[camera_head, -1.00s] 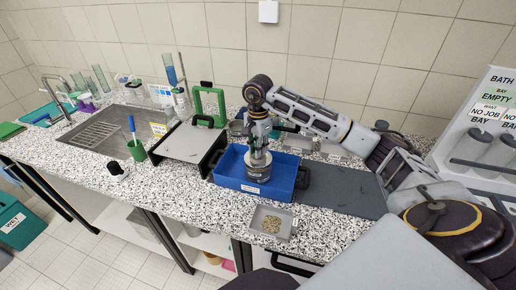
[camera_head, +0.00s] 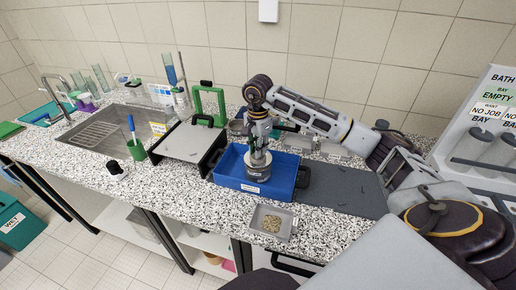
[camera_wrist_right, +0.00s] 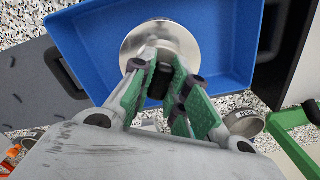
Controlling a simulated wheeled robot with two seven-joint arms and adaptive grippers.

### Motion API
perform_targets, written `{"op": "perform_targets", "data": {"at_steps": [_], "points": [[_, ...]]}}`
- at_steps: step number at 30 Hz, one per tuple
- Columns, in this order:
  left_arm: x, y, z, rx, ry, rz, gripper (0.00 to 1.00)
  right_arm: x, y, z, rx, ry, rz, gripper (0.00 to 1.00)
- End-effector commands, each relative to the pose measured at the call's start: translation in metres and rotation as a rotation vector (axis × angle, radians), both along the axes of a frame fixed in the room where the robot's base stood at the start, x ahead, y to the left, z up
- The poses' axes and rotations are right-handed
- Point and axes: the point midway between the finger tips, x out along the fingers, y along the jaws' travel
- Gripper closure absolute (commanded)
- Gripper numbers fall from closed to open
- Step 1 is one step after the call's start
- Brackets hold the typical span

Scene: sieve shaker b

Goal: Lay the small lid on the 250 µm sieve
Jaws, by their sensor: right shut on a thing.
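The small lid (camera_wrist_right: 180,38) is a round, shiny metal disc with a dark knob, seen over the blue tray in the right wrist view. My right gripper (camera_wrist_right: 163,78) has its green fingers closed on the knob. In the head view my right gripper (camera_head: 258,151) points straight down over a short round metal sieve (camera_head: 257,173) in the blue tray (camera_head: 229,179). The lid is at the sieve's top; I cannot tell whether it touches or is slightly above. The sieve's size marking is not readable. My left gripper is not in view.
A metal dish (camera_head: 271,224) with grains stands in front of the tray. A dark mat (camera_head: 341,190) lies to the right. A white-topped device (camera_head: 187,142) and a green frame (camera_head: 221,104) stand left. A metal pan (camera_wrist_right: 243,122) is outside the tray.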

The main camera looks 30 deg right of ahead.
Motion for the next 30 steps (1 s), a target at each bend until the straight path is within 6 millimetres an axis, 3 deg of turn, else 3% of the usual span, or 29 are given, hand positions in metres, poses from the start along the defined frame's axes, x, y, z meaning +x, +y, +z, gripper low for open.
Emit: {"op": "perform_targets", "data": {"at_steps": [30], "points": [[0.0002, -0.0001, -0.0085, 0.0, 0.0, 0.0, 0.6, 0.0002, -0.0001, -0.0077, 0.0, -0.001, 0.0, 1.0]]}}
